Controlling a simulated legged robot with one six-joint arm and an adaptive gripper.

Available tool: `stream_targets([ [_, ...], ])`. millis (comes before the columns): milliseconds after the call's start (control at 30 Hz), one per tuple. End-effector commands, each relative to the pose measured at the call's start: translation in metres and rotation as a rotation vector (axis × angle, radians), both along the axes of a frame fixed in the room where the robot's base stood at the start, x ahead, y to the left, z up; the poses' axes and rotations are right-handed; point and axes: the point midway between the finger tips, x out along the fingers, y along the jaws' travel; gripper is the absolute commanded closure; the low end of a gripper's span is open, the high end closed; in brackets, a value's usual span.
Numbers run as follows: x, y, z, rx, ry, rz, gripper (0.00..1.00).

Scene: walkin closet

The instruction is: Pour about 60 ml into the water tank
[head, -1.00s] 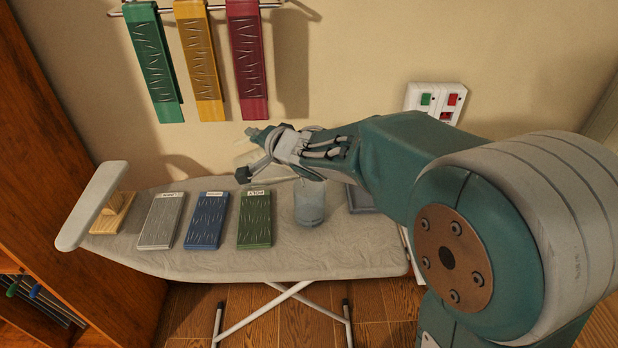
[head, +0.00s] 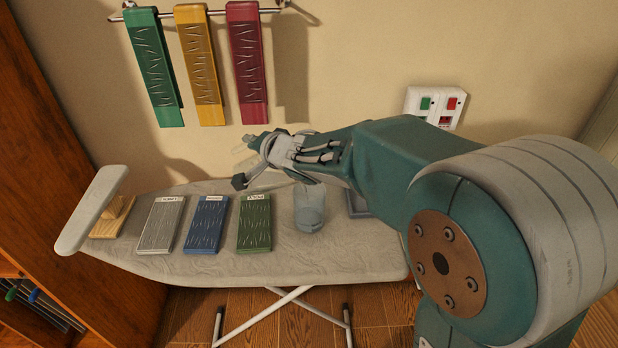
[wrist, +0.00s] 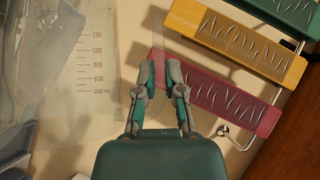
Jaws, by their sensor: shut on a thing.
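My gripper (head: 248,160) is shut on a clear measuring jug (wrist: 108,62), above the back of the ironing board. Red graduations show on the jug's wall in the wrist view; only a faint part of the jug (head: 241,152) shows beside the fingers in the head view. The water level in it is hard to tell. A translucent grey-blue vessel (head: 310,212), which looks like the water tank, stands upright on the board below and to the right of my gripper. Its top is partly hidden by my gripper and arm.
The ironing board (head: 340,258) holds grey (head: 158,224), blue (head: 207,224) and green (head: 254,222) labelled panels. A dark tray (head: 358,203) lies partly behind my arm. Green, yellow and red strips hang from a wall rail. A switch panel (head: 434,106) is on the wall.

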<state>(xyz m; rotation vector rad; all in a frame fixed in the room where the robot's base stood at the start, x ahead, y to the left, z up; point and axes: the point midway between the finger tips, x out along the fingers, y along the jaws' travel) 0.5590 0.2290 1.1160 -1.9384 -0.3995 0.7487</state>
Motion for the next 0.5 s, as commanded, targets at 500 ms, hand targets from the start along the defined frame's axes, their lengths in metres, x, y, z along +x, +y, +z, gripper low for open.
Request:
stream_targets([
  [500, 0.003, 0.033, -0.038, -0.329, 0.034, -0.001, 1.0],
])
